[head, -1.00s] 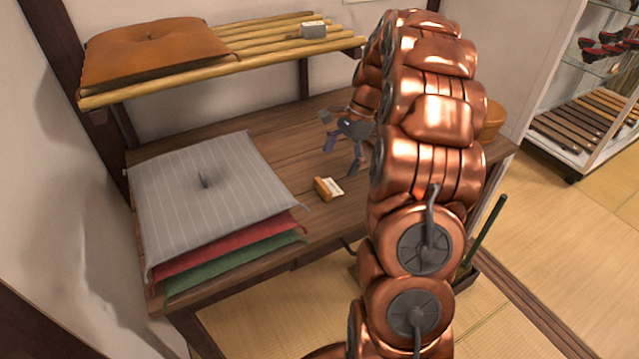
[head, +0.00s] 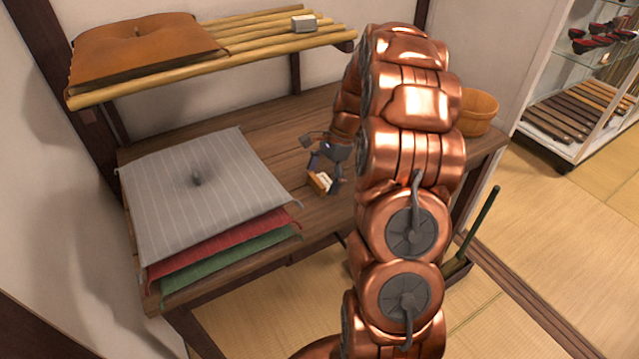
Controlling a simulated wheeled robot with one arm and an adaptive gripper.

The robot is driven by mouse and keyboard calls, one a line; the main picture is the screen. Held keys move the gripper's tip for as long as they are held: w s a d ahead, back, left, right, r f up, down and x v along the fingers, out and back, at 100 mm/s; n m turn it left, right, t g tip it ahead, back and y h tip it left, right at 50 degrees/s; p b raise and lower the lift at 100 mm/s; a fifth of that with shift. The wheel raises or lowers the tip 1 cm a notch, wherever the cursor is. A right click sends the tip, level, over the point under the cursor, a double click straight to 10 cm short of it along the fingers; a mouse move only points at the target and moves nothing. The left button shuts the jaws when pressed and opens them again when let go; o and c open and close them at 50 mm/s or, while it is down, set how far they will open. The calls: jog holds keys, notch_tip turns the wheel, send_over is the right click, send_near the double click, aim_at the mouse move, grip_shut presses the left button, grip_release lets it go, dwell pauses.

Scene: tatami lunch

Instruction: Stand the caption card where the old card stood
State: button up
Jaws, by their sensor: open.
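A small orange-brown wooden block with a white card face (head: 321,182), which looks like the caption card, sits on the dark wooden table to the right of the cushion stack. My gripper (head: 325,170) is open, with its dark fingers low and close around the back and right of this block. I cannot tell whether they touch it. Part of the block is hidden by a finger. A small grey-white block (head: 303,24) stands on the bamboo shelf. I cannot tell whether it is a card.
A stack of grey, red and green cushions (head: 205,190) covers the table's left side. The bamboo shelf (head: 270,42) above holds a brown cushion (head: 140,48). A round wooden tub (head: 478,112) stands at the table's right end. My copper arm hides much of the table's right half.

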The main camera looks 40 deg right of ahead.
jog(key=c, duration=1.1)
jog(key=shift+r, duration=0.1)
